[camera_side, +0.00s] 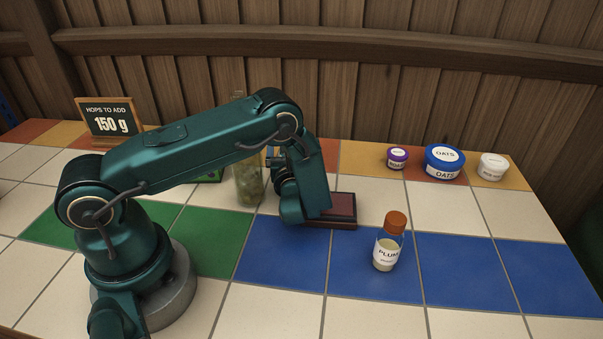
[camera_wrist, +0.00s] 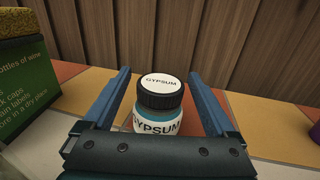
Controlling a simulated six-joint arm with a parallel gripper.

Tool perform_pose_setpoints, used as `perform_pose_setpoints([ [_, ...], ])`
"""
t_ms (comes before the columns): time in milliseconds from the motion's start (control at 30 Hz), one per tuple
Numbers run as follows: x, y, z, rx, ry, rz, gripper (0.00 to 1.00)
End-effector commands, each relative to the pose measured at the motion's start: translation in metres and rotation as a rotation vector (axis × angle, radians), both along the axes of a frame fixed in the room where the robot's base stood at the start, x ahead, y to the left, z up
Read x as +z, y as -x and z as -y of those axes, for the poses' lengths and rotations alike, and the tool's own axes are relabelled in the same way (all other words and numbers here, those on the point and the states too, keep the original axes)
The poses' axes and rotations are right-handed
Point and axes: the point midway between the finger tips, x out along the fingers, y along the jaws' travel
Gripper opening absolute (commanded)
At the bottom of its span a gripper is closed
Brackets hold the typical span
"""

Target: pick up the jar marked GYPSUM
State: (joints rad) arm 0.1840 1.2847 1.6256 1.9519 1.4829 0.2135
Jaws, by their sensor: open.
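The jar marked GYPSUM (camera_wrist: 160,100) stands upright in the wrist view, with a black ridged cap, a white label on the lid and another on its blue body. My gripper (camera_wrist: 162,75) is open, with one blue finger on each side of the jar and visible gaps between fingers and jar. The jar's lower part is hidden behind my gripper's body.
A PLUM bottle with orange cap (camera_side: 389,245) stands at front right. A dark red box (camera_side: 342,206) and a tall glass jar (camera_side: 248,182) are near my wrist. A purple-lidded tub (camera_side: 397,158), blue OATS tub (camera_side: 444,161) and white tub (camera_side: 492,166) stand back right. A green box (camera_wrist: 25,90) is left.

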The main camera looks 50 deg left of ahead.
Motion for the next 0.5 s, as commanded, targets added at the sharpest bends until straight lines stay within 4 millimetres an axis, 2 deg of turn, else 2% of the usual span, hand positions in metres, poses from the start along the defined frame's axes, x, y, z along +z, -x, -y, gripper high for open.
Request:
perform_pose_setpoints([
  [133, 0.0007, -0.0069, -0.0125, 0.002, 0.0, 0.0, 0.91],
  [400, 0.0009, -0.0085, -0.0138, 0.0, -0.001, -0.001, 0.91],
  [467, 0.001, -0.0084, -0.0137, 0.0, -0.001, -0.001, 0.68],
  [500, 0.001, -0.0084, -0.0137, 0.0, -0.001, -0.001, 0.53],
])
